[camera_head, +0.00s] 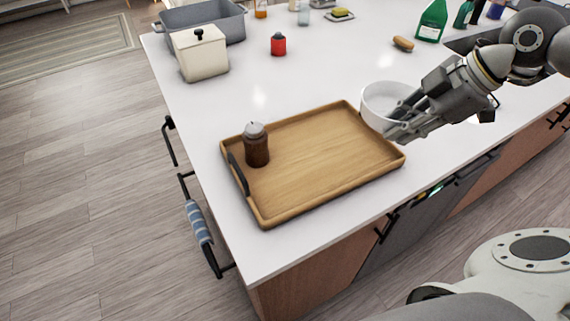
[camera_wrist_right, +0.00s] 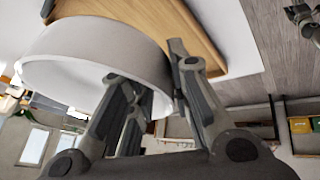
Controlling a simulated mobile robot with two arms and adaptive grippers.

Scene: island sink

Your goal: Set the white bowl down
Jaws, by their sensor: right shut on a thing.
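The white bowl (camera_head: 374,103) is in my right gripper (camera_head: 398,126), by the far right edge of the wooden tray (camera_head: 330,150). The gripper is shut on the bowl's near right side and hides part of it. In the right wrist view the bowl (camera_wrist_right: 95,50) looks large, with its wall between the fingers (camera_wrist_right: 160,95) of the right gripper. The tray (camera_wrist_right: 200,30) shows beyond it. I cannot tell whether the bowl touches the counter. My left gripper is in neither view.
A brown shaker (camera_head: 257,148) stands on the tray's left part; the rest of the tray is bare. A cream canister (camera_head: 202,58), a grey tub (camera_head: 230,22) and a red jar (camera_head: 278,45) stand farther back on the white counter (camera_head: 310,80).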

